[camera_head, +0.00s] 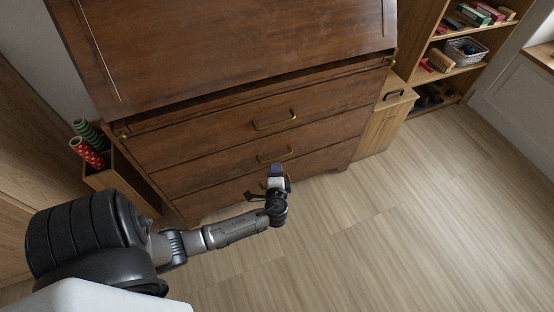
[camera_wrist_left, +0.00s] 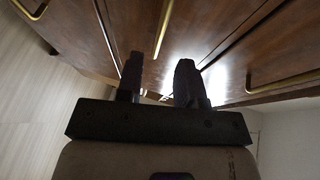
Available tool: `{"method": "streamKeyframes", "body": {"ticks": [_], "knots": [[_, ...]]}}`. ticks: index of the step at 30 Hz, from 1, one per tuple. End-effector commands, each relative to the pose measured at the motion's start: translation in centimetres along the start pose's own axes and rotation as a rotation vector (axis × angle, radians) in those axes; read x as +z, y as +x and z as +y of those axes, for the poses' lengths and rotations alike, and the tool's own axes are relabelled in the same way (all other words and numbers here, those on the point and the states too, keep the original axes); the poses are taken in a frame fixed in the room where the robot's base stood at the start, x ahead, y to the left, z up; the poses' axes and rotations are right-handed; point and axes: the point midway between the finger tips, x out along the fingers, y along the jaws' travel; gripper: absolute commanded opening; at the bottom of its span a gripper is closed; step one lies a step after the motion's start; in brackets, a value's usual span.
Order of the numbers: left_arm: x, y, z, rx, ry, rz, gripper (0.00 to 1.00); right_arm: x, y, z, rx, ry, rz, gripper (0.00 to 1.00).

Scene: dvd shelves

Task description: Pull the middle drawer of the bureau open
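The wooden bureau (camera_head: 230,93) stands in front of me with several brass-handled drawer fronts, all looking shut. The middle drawer (camera_head: 215,172) has a curved brass handle (camera_head: 275,155). My left gripper (camera_head: 277,170) is just in front of and below that handle. In the left wrist view, the left gripper (camera_wrist_left: 159,75) has its two dark fingers apart with nothing between the tips. A brass handle (camera_wrist_left: 164,28) lies ahead, roughly in line with the gap, apart from the fingers. The head view hides part of the lowest handle behind the gripper. My right gripper is not in view.
A wooden bin with red and green rolls (camera_head: 88,147) stands left of the bureau. A small wooden cabinet (camera_head: 385,115) and an open shelf with a basket (camera_head: 466,51) stand to the right. The floor (camera_head: 400,220) in front is clear.

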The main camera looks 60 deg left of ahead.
Motion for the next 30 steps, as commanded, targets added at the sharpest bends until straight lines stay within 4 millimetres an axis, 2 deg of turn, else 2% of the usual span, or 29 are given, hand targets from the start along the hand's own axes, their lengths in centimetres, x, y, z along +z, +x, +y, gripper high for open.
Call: {"method": "streamKeyframes", "body": {"ticks": [1,6,12,18,28,30], "knots": [[0.0,1.1,0.2,-0.003,0.000,0.000,0.34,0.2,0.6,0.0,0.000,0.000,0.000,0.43],[0.0,3.9,0.2,-0.002,0.000,0.000,0.34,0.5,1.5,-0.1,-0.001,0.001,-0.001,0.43],[0.0,6.2,0.1,-0.001,0.000,-0.001,0.34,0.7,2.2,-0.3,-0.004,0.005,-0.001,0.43],[0.0,7.3,0.1,0.001,-0.001,0.000,0.34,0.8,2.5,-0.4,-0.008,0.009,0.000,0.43],[0.0,7.4,0.0,0.001,-0.001,0.000,0.34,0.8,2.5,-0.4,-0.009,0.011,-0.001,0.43],[0.0,7.4,0.0,0.001,-0.001,0.000,0.30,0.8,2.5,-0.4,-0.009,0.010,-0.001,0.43]]}}
